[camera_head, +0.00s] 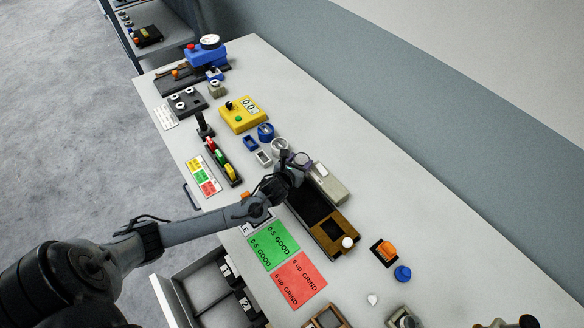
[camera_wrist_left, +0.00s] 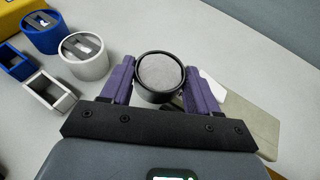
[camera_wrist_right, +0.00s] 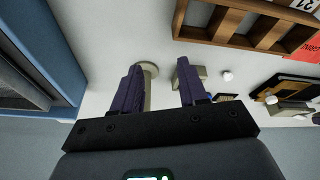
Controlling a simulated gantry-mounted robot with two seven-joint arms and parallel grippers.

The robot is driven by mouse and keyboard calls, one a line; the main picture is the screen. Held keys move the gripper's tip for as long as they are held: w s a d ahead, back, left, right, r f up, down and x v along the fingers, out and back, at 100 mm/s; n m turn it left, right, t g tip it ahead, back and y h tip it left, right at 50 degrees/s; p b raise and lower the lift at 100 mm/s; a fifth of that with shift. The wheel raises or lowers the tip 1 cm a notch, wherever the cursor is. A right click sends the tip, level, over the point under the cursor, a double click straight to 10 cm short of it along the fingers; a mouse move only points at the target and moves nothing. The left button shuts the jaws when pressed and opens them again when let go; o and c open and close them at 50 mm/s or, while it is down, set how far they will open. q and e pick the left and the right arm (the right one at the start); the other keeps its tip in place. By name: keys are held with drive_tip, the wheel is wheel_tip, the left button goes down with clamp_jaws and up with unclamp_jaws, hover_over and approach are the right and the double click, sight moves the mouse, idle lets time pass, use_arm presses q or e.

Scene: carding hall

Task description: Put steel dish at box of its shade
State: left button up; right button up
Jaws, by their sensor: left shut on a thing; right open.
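My left gripper (camera_wrist_left: 160,88) is shut on a round dish (camera_wrist_left: 160,72) with a dark rim and a grey inside, held above the table; in the head view the dish (camera_head: 302,159) is small beside the gripper (camera_head: 296,168). To its left in the left wrist view stand a pale grey round container (camera_wrist_left: 92,68), a blue round container (camera_wrist_left: 40,42), a small white-grey square box (camera_wrist_left: 66,103) and a small blue square box (camera_wrist_left: 24,72). My right gripper (camera_wrist_right: 157,82) is open, with a pale round-topped object (camera_wrist_right: 149,69) showing beyond its fingers.
A grey block (camera_head: 328,186) and a dark tray with a brown end (camera_head: 336,236) lie close to the left gripper. Green (camera_head: 272,243) and red (camera_head: 300,279) cards lie in front.

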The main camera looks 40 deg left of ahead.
use_arm(q)
drive_tip(key=a+f, duration=0.1)
drive_tip(key=a, duration=0.1)
drive_tip(key=a+f, duration=0.1)
drive_tip(key=shift+s+a+f, duration=0.1)
drive_tip(key=shift+s+a, duration=0.1)
drive_tip(key=shift+a, duration=0.2)
drive_tip(key=shift+f, duration=2.05)
drive_tip(key=shift+f+b, duration=0.15)
drive_tip(key=shift+b, duration=0.15)
drive_tip(key=o, duration=0.9)
